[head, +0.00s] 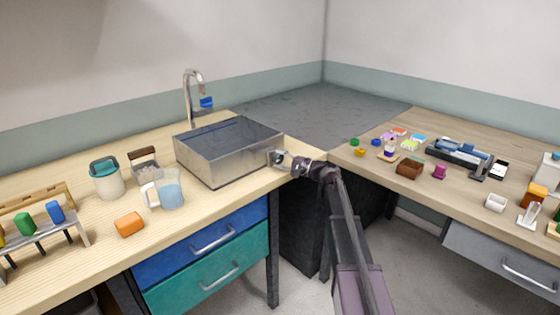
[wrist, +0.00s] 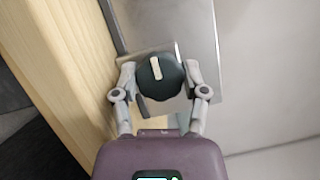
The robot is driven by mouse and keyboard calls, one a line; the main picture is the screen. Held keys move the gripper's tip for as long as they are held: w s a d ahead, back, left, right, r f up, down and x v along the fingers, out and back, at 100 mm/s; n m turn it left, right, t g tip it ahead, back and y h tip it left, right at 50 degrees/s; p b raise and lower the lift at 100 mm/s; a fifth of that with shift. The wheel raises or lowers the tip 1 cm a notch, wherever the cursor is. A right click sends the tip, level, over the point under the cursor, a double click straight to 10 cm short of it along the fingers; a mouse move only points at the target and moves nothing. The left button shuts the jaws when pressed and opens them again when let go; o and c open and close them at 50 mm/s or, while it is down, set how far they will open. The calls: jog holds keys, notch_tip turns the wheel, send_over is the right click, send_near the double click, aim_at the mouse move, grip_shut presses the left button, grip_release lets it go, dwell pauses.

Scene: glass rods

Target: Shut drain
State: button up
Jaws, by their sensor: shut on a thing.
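The metal sink basin (head: 215,160) stands on the light wooden counter at the middle left. A dark round knob (wrist: 160,82) with a white pointer mark sits on a metal plate at the sink's side in the wrist view. My gripper (wrist: 160,86) is shut on this knob, with one finger on each side. In the head view my gripper (head: 280,159) is at the right front side of the sink, and the knob is mostly hidden by it. The drain itself is hidden inside the basin.
A tap (head: 190,88) with a blue part (head: 206,102) rises behind the sink. A pitcher (head: 169,190), a lidded jar (head: 107,178) and an orange block (head: 129,224) stand on the counter left of the sink. The right-hand table (head: 450,205) holds many small items.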

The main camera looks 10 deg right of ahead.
jog(key=shift+w, duration=0.1)
jog(key=o, duration=1.2)
jog(key=shift+a, duration=0.1)
jog(key=shift+c, duration=0.2)
jog(key=shift+r+n, duration=0.1)
jog(key=shift+n, duration=0.2)
